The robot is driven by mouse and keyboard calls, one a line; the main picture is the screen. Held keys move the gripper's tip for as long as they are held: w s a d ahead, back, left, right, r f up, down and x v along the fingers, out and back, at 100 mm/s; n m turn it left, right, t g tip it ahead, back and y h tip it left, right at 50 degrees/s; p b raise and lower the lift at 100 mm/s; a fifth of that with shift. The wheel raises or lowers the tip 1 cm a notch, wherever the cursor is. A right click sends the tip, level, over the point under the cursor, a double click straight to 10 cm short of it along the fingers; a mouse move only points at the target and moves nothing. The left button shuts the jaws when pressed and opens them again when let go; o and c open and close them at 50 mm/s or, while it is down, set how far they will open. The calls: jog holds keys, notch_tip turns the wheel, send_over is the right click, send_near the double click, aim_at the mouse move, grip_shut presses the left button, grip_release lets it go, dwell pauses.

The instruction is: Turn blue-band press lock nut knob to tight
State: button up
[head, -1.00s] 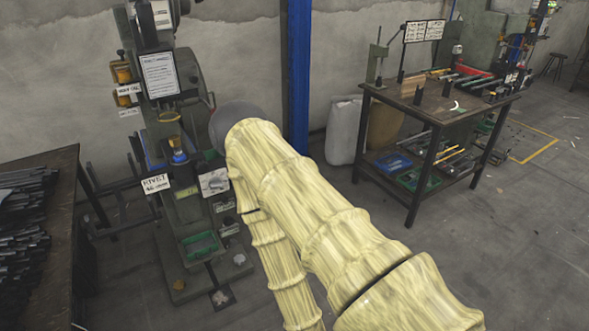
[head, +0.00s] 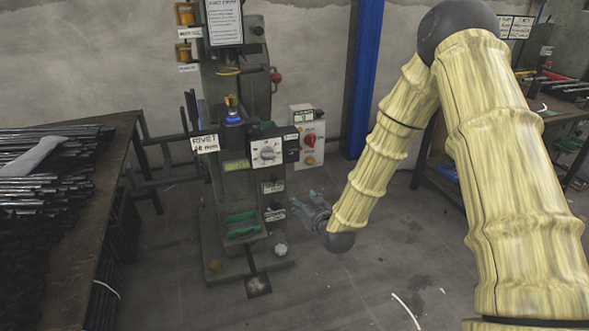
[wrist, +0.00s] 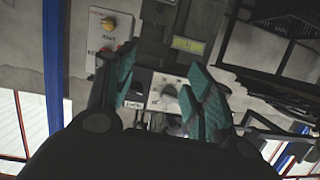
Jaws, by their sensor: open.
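The press (head: 238,190) with a blue band (head: 234,119) around its upright part stands left of my arm in the head view. A pale dial plate with a knob (head: 266,153) sits on its front, and this also shows in the wrist view as a grey knob (wrist: 170,91). I cannot read its setting or confirm that it is the lock nut knob. My gripper (head: 305,201) is open and empty, low and to the right of the press, apart from it. In the wrist view its teal-padded fingers (wrist: 162,64) stand either side of the knob's direction, short of it.
A control box with red and yellow buttons (head: 308,141) stands right of the dial. A table with dark rods (head: 110,185) is at the left. A blue post (head: 364,80) rises behind. The floor around the press base is mostly clear.

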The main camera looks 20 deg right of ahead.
aim_at(294, 152)
jog(key=w+d+r+t+b, duration=0.2)
jog(key=w+r+t, duration=0.1)
jog(key=w+r, duration=0.4)
jog(key=w, duration=0.6)
jog(key=w+r+b, duration=0.1)
jog(key=w, duration=0.2)
jog(key=shift+c, duration=0.4)
jog(key=c, duration=0.9)
